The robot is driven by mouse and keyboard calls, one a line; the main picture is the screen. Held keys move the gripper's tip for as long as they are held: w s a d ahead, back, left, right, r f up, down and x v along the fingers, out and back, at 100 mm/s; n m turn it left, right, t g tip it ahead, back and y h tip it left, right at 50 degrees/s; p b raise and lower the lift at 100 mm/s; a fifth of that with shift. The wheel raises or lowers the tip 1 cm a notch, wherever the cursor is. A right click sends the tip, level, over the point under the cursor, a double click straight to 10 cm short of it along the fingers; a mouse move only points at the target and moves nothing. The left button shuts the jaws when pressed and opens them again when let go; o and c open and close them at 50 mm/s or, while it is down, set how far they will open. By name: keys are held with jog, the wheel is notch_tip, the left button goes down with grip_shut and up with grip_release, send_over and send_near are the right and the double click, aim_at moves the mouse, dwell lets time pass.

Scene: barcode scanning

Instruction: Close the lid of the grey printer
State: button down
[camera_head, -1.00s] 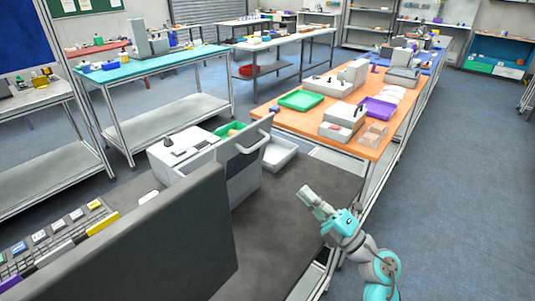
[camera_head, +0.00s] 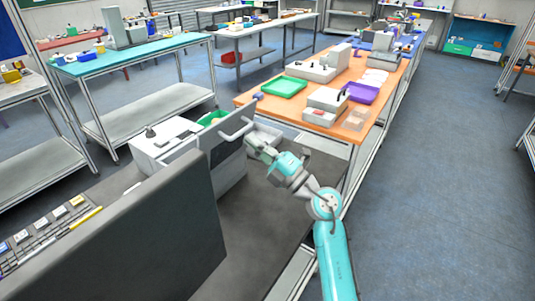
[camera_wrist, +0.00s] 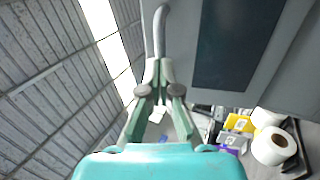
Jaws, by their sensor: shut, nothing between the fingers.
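The grey printer (camera_head: 172,138) stands on the dark bench at centre left. Its lid (camera_head: 226,152) is open, a raised grey panel with a light bar handle (camera_head: 237,128). In the wrist view the lid (camera_wrist: 270,68) fills the upper right, with a dark window, and the handle (camera_wrist: 159,32) runs up just beyond my fingers. My gripper (camera_head: 256,144) is beside the lid, to the right of the handle. In the wrist view my gripper (camera_wrist: 161,88) is shut and empty. I cannot tell whether the fingertips touch the handle.
A large dark panel (camera_head: 160,230) stands in front of the printer. A white bin (camera_head: 265,133) is behind my gripper. The orange table (camera_head: 375,125) holds a green tray (camera_head: 284,88) and a purple tray (camera_head: 362,92). White rolls (camera_wrist: 272,147) show below the lid. Floor at right is clear.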

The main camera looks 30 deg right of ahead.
jog(key=shift+w+a+r, duration=0.2)
jog(key=shift+w+a, duration=0.05)
jog(key=shift+w, duration=0.2)
jog(key=shift+r, duration=0.1)
